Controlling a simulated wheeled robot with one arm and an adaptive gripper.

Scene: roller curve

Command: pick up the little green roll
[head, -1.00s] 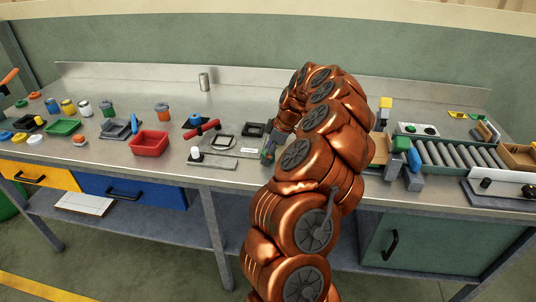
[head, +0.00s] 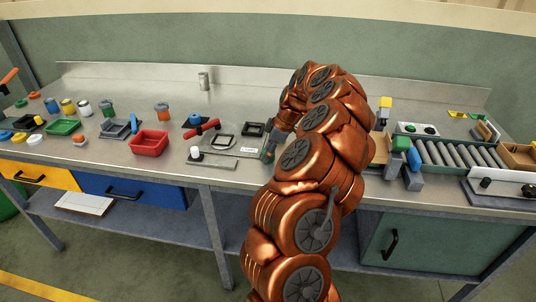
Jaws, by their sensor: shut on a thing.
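My gripper (head: 268,153) is at the end of my copper-coloured arm, over the front middle of the metal workbench (head: 235,95). It is small in the head view and partly hidden by my arm. A small green piece shows at its fingers, and I take this to be the little green roll (head: 270,151). The fingers are shut on it. Whether the roll touches the bench cannot be told from here.
Right of my arm stand a green-topped piece (head: 401,144), a blue piece (head: 414,159) and a roller conveyor (head: 458,154).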

